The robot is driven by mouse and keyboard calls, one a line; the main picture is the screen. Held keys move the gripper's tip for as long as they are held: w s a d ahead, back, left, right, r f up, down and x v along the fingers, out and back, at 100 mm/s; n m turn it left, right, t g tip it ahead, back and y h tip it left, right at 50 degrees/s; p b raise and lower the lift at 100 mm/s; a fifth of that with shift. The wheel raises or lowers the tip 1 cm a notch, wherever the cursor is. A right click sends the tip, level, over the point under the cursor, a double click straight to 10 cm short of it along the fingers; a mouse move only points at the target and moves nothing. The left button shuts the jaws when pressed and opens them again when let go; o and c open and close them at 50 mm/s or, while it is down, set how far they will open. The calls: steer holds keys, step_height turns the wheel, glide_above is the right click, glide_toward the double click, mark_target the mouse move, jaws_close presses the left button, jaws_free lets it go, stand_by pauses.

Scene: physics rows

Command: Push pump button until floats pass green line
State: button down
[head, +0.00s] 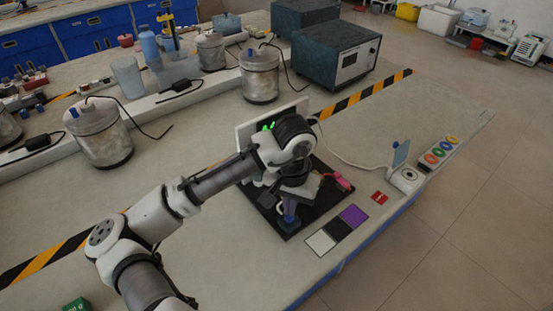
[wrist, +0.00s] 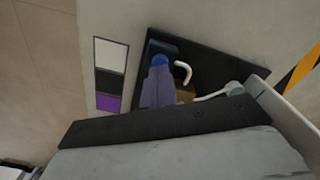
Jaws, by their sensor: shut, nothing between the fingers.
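My gripper (head: 289,196) is shut and empty, pointing down over a black base board (head: 328,211). In the wrist view, the bluish-grey fingers (wrist: 157,92) end close to a round blue part (wrist: 160,60), which looks like the pump button. I cannot tell whether they touch. A white curved spout (wrist: 183,71) stands beside the blue part. A white upright panel (head: 246,134) stands at the back of the board, with bright green marks (head: 268,126) showing above my wrist. My arm hides most of the panel, and I cannot make out floats or a green line.
White, black and purple squares (head: 353,215) lie in front of the board. A pink part (head: 339,180) sits at the board's right edge. A white cable leads to a small white device (head: 405,180) beside a strip of coloured buttons (head: 440,152). Metal canisters (head: 260,75) stand behind.

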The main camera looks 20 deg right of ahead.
steer(key=shift+f, duration=0.15)
steer(key=shift+f+b, duration=0.7)
steer(key=shift+f, duration=0.35)
steer(key=shift+r, duration=0.1)
steer(key=shift+r+p, duration=1.1)
steer(key=shift+p, duration=0.1)
steer(key=shift+f, duration=0.15)
